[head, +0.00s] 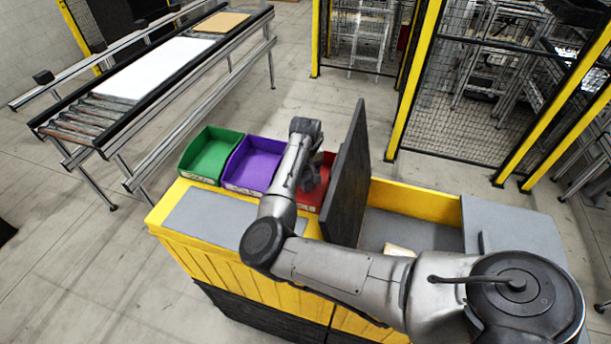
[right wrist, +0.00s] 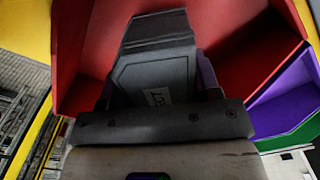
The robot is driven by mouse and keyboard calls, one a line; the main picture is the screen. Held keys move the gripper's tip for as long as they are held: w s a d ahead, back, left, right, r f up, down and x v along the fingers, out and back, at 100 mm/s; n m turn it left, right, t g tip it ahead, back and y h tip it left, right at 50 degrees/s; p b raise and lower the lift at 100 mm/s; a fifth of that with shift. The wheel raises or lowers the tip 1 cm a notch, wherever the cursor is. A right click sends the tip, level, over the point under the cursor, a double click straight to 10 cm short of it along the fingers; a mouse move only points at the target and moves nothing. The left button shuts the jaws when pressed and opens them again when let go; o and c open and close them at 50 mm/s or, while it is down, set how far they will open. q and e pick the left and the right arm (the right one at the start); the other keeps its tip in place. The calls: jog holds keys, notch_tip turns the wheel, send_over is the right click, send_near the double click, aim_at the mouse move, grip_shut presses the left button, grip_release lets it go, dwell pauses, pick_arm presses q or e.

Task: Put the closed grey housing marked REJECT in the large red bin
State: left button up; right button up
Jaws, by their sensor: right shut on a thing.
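The grey housing (right wrist: 150,70) is in the right wrist view, dark grey, with a small white label whose letters are only partly legible. My right gripper (right wrist: 157,92) is shut on it. The red bin (right wrist: 255,25) surrounds the housing in that view, so the housing is over or inside its opening; its height above the floor of the bin is unclear. In the head view my right gripper (head: 311,178) is at the red bin (head: 309,197), which is partly hidden by my arm and a dark upright panel. The housing cannot be made out there. My left gripper is not in view.
A purple bin (head: 248,166) and a green bin (head: 208,155) stand left of the red one. The dark upright panel (head: 346,175) rises close on the right. A yellow bench (head: 185,248) lies in front, and a roller conveyor (head: 72,122) stands at the back left.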

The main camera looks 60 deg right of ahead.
jog(key=shift+f, duration=0.7)
jog(key=shift+f, duration=0.15)
jog(key=o, duration=1)
jog(key=shift+r+b, duration=0.3)
jog(key=shift+r, duration=3.6)
